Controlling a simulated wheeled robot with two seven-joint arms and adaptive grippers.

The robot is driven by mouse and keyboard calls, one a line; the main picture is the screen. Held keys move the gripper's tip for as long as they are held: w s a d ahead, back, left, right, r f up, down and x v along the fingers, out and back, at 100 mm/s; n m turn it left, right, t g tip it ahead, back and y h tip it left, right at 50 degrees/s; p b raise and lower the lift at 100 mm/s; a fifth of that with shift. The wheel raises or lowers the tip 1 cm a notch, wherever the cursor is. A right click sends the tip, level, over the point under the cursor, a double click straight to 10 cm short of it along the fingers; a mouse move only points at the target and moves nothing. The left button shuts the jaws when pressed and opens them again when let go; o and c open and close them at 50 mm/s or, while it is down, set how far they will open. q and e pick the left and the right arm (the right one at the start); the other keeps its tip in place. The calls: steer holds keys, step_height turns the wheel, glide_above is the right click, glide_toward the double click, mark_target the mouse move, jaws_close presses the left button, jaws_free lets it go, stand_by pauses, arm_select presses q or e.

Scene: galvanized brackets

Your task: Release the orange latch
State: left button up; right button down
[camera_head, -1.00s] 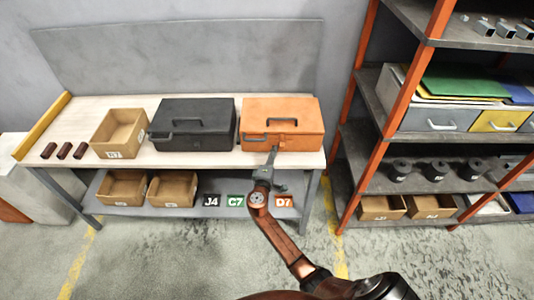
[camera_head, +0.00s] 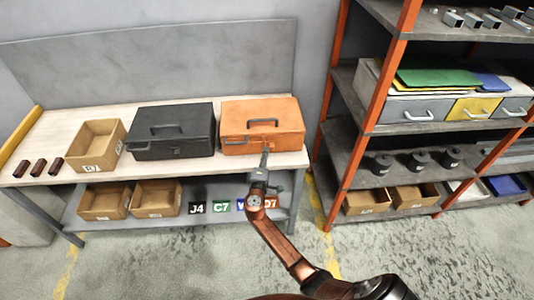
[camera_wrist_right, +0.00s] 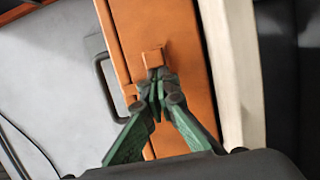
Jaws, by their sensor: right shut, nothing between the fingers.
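The orange toolbox (camera_head: 262,125) stands closed on the workbench, with a dark handle (camera_head: 263,122) lying on it. In the right wrist view, its orange side (camera_wrist_right: 180,60) fills the middle. A small orange latch block (camera_wrist_right: 152,57) sits there at the lid seam, just beyond my fingertips. My right gripper (camera_head: 266,152) is at the front face of the toolbox. In the wrist view the green-and-grey fingers (camera_wrist_right: 157,82) are together with nothing between them. Whether the tips touch the latch I cannot tell. My left gripper is out of view.
A black toolbox (camera_head: 172,132) stands left of the orange one. An open cardboard bin (camera_head: 97,145) and several brown blocks lie farther left on the workbench (camera_head: 75,177). Boxes and label cards lie on the lower shelf. A rack with orange posts (camera_head: 322,130) stands right.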

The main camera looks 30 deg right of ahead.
steer(key=shift+w+a+f, duration=0.1)
steer(key=shift+a, duration=0.2)
steer(key=a, duration=0.1)
steer(key=w+a+b, duration=0.1)
steer(key=shift+w+a+b, duration=0.2)
steer(key=shift+a+b, duration=0.1)
steer(key=shift+s+a+f+p, duration=0.15)
steer(key=shift+s+a, duration=0.1)
steer(key=shift+a, duration=0.25)
steer(key=shift+s+a+p, duration=0.15)
steer(key=shift+s+a, duration=0.05)
steer(key=shift+a, duration=0.25)
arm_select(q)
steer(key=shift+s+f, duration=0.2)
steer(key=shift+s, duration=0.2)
arm_select(e)
steer(key=v, duration=0.8)
steer(key=shift+s+r, duration=0.25)
steer(key=shift+d, duration=0.1)
